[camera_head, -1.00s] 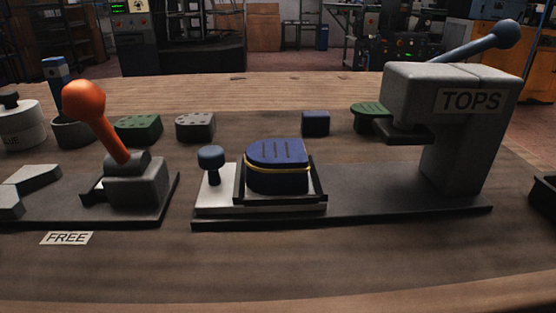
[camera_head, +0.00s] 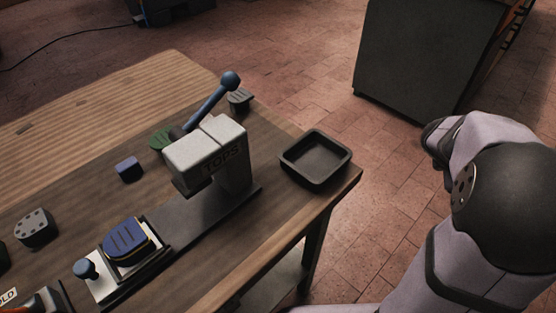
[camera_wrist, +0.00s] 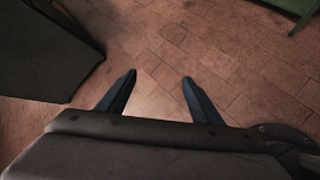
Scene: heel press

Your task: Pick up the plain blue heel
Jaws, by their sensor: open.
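A small plain blue block, which looks like the plain blue heel (camera_head: 129,169), sits on the bench behind the press in the head view. A blue heel with grooves on top and a yellow line around it (camera_head: 127,238) sits in the holder on the press's base. My gripper (camera_wrist: 159,77) shows in the wrist view with its two fingers apart and nothing between them. It is over the brick floor, off the bench. In the head view my arm is at the right, and the fingers cannot be made out. No heel shows in the wrist view.
The press marked TOPS (camera_head: 210,158) has a raised blue-knobbed lever. A green heel (camera_head: 160,138) and a dark grey grooved heel (camera_head: 239,100) are near it. A grey dotted heel (camera_head: 36,228) is at left. An empty black tray (camera_head: 316,158) stands at the bench's right corner.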

